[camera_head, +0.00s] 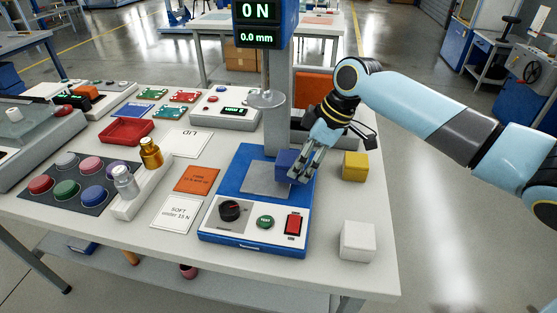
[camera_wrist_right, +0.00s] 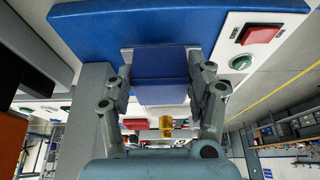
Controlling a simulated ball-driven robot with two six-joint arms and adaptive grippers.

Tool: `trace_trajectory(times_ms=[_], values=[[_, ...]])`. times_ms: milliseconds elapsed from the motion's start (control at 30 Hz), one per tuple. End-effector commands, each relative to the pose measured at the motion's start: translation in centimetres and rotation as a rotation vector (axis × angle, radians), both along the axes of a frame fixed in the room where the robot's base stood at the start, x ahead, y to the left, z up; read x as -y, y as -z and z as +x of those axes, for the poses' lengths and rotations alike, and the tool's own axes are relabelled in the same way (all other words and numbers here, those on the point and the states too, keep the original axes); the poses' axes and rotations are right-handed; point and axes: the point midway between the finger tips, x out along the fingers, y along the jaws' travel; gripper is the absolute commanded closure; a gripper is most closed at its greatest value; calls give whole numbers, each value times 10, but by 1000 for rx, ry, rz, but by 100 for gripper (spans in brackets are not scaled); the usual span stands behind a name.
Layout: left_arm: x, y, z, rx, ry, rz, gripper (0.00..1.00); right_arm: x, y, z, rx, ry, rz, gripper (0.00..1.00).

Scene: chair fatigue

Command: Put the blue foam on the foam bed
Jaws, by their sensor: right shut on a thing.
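The blue foam (camera_head: 286,161) is a small dark blue block at the back right of the foam bed. The foam bed appears to be the grey plate (camera_head: 258,179) on top of the blue test machine (camera_head: 232,172). My right gripper (camera_head: 301,170) is shut on the blue foam, coming in from the right. In the right wrist view the foam (camera_wrist_right: 160,66) sits between the two fingers, with the blue machine (camera_wrist_right: 100,25) beyond it. I cannot tell whether the foam touches the plate. My left gripper is not in view.
A round press disc (camera_head: 266,99) hangs from the display column above the machine. A yellow block (camera_head: 355,166) and a white block (camera_head: 357,241) stand on the table at the right. Cards (camera_head: 196,179) and a bottle rack (camera_head: 140,190) lie to the left.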

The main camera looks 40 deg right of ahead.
Motion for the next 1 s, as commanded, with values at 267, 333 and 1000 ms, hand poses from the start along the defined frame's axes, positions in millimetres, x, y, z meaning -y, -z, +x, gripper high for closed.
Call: trace_trajectory(times_ms=[267,333,1000], values=[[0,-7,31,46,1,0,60,-21,-1,23,0,-1,3,74],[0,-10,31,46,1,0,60,-29,-2,33,2,0,4,74],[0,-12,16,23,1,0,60,-35,17,39,0,-1,-2,27]])
